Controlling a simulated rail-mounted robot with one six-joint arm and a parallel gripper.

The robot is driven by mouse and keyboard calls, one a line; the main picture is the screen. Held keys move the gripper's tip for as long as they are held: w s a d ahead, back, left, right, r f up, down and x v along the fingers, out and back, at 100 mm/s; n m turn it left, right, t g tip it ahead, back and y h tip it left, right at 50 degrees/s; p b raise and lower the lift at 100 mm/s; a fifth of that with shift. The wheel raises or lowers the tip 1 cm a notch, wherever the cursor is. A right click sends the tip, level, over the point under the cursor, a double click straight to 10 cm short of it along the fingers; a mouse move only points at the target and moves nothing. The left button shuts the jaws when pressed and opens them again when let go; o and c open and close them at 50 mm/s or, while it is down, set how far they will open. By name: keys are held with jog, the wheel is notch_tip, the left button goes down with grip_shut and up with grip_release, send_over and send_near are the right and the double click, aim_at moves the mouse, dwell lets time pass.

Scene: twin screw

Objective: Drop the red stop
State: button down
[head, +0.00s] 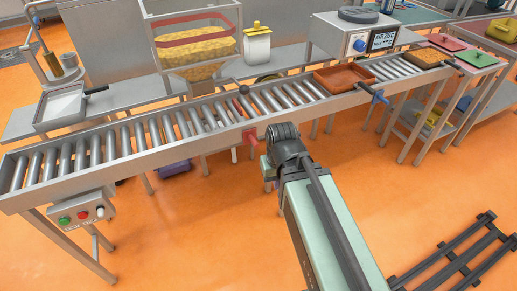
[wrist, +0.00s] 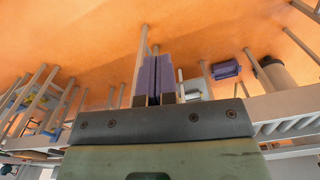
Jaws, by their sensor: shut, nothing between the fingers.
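The red stop (head: 250,137) shows in the head view as a small red piece on the front rail of the roller conveyor. A dark knob (head: 244,89) sits at the back rail behind it. My gripper shows in the wrist view (wrist: 156,72), with its two purple fingers shut together and empty. In the head view my dark wrist is just right of the red stop and hides the fingers. I cannot tell whether the fingers touch anything. The wrist view does not clearly show the red stop.
The roller conveyor (head: 84,157) runs across the head view. A hopper of yellow material (head: 197,50) stands behind. A button box (head: 82,213) hangs at the left. The floor in front is mostly clear.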

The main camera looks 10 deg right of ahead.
notch_tip(320, 180, up, 5)
jog(key=w+p, duration=0.2)
jog(key=p, duration=0.3)
notch_tip(320, 180, up, 11)
jog(key=n+y+p, duration=0.2)
jog(key=n+p, duration=0.9)
jog(key=n, duration=0.9)
send_over(255, 141)
jog(key=w+d, duration=0.1)
jog(key=d, duration=0.4)
jog(key=shift+w, duration=0.15)
jog(key=a+f+b, duration=0.1)
jog(key=f+b, duration=0.7)
jog(key=a+f+b, duration=0.2)
jog(key=f+b, duration=0.5)
jog(key=b, duration=0.1)
jog(key=s+a+f+b, duration=0.1)
jog(key=f+b, duration=0.7)
jog(key=shift+a+f, duration=0.3)
jog(key=shift+f, duration=0.05)
jog(key=shift+r, duration=0.1)
